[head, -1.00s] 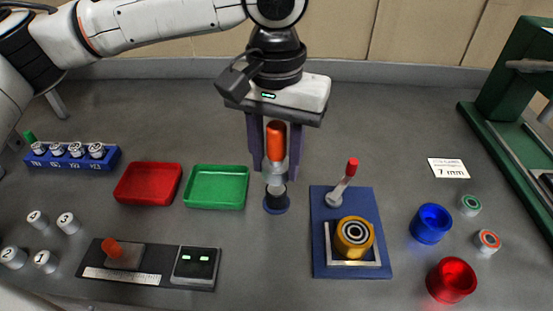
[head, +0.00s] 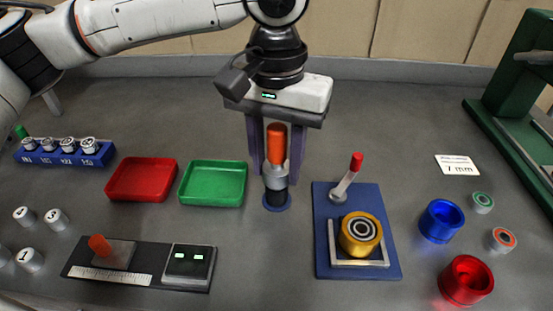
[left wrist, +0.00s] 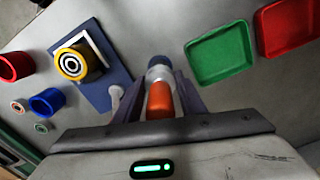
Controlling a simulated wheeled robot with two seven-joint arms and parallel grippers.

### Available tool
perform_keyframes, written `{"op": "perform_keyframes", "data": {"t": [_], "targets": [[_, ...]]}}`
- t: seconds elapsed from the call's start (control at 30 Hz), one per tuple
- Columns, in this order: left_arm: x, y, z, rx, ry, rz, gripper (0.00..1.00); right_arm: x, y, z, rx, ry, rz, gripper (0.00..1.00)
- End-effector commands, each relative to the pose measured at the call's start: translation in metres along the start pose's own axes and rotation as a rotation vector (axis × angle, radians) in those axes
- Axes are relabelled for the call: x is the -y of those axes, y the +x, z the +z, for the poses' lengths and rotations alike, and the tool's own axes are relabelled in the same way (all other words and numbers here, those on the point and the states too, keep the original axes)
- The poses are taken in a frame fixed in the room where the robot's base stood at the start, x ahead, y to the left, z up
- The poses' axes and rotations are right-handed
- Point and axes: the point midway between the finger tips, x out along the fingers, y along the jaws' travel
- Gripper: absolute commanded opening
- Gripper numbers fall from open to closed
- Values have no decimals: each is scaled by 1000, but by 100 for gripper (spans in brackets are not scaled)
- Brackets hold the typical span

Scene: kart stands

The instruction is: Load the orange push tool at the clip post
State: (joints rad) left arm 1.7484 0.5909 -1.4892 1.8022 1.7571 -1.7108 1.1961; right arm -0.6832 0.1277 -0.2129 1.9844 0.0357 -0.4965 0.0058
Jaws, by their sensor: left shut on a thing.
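The orange push tool (head: 276,146) is upright between the fingers of my left gripper (head: 275,175), which is shut on it. Its grey collar (head: 276,181) sits directly above the black clip post (head: 275,196) on its round blue base, and the two look in contact; the fingers partly hide the joint. In the left wrist view the orange handle (left wrist: 160,100) lies between the fingers, with the grey collar beyond it. My right gripper is not in view.
A green tray (head: 213,202) and a red tray stand to the left. A blue fixture (head: 330,262) with a red-tipped lever (head: 352,172) and a yellow ringed cylinder (head: 361,235) is close on the right. A gauge board (head: 130,287) lies front left. Blue and red cups are further right.

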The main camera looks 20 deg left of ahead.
Motion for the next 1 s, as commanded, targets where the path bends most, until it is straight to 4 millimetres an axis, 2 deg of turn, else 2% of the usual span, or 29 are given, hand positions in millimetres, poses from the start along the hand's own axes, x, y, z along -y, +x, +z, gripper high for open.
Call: {"op": "perform_keyframes", "data": {"t": [1.0], "targets": [[0,10,0,-1,0,0,14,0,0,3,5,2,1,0]]}}
